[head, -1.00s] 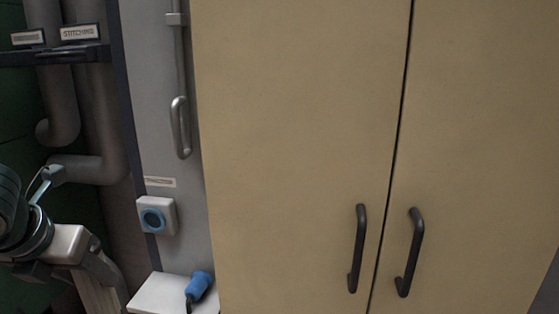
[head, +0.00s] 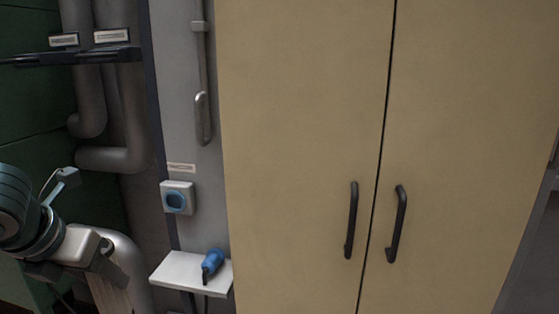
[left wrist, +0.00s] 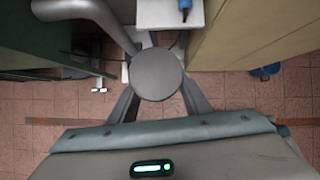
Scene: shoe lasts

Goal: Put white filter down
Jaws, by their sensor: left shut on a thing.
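My left gripper (head: 92,262) is at the lower left of the head view, clear of the cabinet. It is shut on the white filter, whose pale ribbed side (head: 108,295) shows below the jaw; its lower part is cut off by the frame. In the left wrist view the filter's round grey end (left wrist: 157,74) sits between the two fingers and hides its body. The filter is held in the air above the tiled floor. My right gripper is not in view.
A small white shelf (head: 178,277) on the wall, right of my gripper, bears a blue corded tool (head: 212,262). A tall beige cabinet (head: 300,130) with two shut doors fills the middle. Grey pipes (head: 115,158) stand behind my arm. A blue thing (left wrist: 265,71) is on the floor.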

